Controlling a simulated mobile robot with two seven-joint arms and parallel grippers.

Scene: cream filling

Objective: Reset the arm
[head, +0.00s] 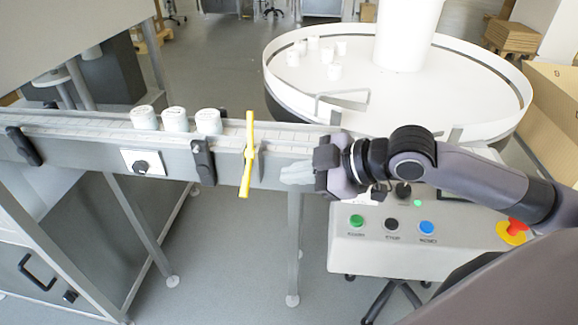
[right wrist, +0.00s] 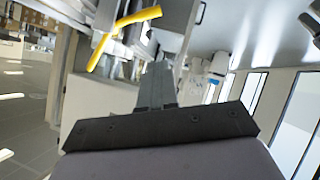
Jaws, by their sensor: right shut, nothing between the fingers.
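My right arm comes in from the right in the head view. Its gripper (head: 298,173) points left, in front of the conveyor's right end and above the left edge of the control box. In the right wrist view the fingers (right wrist: 158,76) are together with nothing between them. A yellow handle (head: 248,154) stands upright at the conveyor's front, left of my right gripper and apart from it. The yellow handle also shows in the right wrist view (right wrist: 120,36), beyond the fingertips. My left gripper is not in view.
The conveyor (head: 80,128) carries three white jars (head: 175,119). A round turntable (head: 440,90) with several white jars stands behind my right arm. The control box (head: 372,252) with green, black, blue and red buttons sits below it. Cardboard boxes (head: 553,95) stand at the right.

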